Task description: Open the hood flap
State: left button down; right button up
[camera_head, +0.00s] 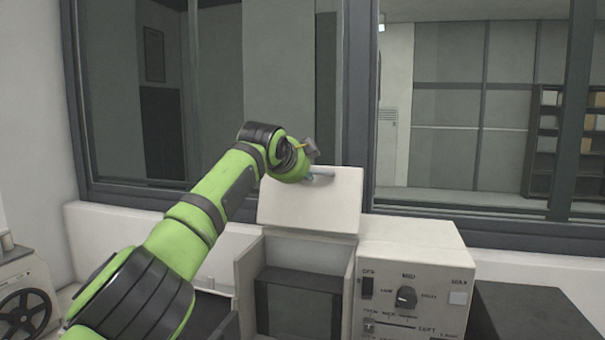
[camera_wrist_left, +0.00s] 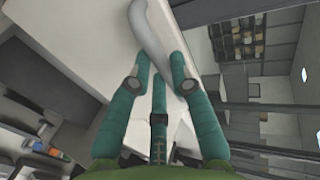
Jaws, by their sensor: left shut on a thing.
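The hood flap (camera_head: 308,208) is a cream-white panel. It stands raised and leaning back above the open front of the mounting press housing (camera_head: 250,272). A grey bar handle (camera_head: 322,174) is at its upper edge, partly hidden by my left wrist. My left gripper (camera_head: 310,176) is at that handle. In the left wrist view, its teal fingers (camera_wrist_left: 157,70) are shut on the grey handle (camera_wrist_left: 150,30), with the white flap (camera_wrist_left: 65,40) beside it. My right gripper is not in view.
The dark opening (camera_head: 300,300) under the flap is exposed. A control panel (camera_head: 410,290) with a knob and switches stands to its right, with a dark box (camera_head: 530,315) farther right. A window frame (camera_head: 358,100) rises close behind the flap. A machine with a black wheel (camera_head: 25,310) is at far left.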

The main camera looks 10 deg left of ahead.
pick_arm(q)
jog(key=shift+r, duration=0.55)
jog(key=c, duration=1.4)
grip_release()
jog(key=shift+c, duration=0.2)
jog(key=shift+o, duration=0.3)
jog(key=shift+s+a, duration=0.1)
jog(key=shift+a, duration=0.05)
jog(key=v, duration=1.2)
jog(key=shift+a+f, duration=0.15)
jog(key=shift+f, duration=0.2)
